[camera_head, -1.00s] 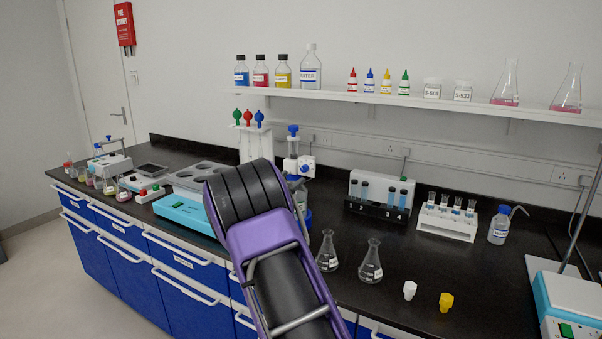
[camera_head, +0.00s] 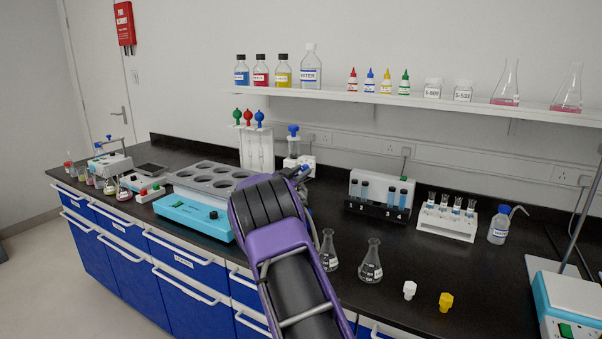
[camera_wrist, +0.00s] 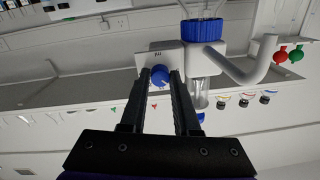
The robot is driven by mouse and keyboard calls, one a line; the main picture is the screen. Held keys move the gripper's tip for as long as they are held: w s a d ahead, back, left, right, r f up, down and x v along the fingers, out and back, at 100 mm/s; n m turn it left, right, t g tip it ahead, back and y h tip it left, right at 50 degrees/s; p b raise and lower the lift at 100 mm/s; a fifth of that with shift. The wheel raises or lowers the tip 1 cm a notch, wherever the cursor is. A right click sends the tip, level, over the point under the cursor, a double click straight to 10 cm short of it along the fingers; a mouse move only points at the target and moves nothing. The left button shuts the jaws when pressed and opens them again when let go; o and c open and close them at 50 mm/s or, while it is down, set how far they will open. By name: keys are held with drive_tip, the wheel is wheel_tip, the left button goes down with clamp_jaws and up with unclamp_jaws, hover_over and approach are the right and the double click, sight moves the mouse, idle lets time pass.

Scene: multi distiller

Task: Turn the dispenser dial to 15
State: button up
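The dispenser stands behind my arm in the head view, with its blue top (camera_head: 293,130) and part of its white body (camera_head: 308,161) showing. My arm hides its dial and lower part there. In the wrist view the dispenser appears upside down, with a blue collar (camera_wrist: 203,30), a white body (camera_wrist: 148,58) with a small number window, and a round blue dial (camera_wrist: 160,75). My gripper (camera_wrist: 160,78) has its fingers apart, one on each side of the dial at the tips. Contact with the dial cannot be made out. The number is too small to read.
A turquoise device (camera_head: 195,216) and a grey rack with holes (camera_head: 207,179) lie left of my arm. Two flasks (camera_head: 371,262) stand close on its right. A pipette stand (camera_head: 257,148) is behind. The bench front right of the flasks holds a white (camera_head: 409,290) and a yellow stopper (camera_head: 446,302).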

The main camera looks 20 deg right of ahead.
clamp_jaws()
drive_tip(key=shift+f+m+b, duration=0.1)
drive_tip(key=shift+m+b, duration=0.2)
drive_tip(key=shift+f+m+b, duration=0.1)
drive_tip(key=shift+m+b, duration=0.4)
drive_tip(key=m+b, duration=0.4)
drive_tip(key=m, duration=0.3)
drive_tip(key=shift+b, duration=0.3)
drive_tip(key=shift+m, duration=0.3)
drive_tip(key=o, duration=0.6)
unclamp_jaws()
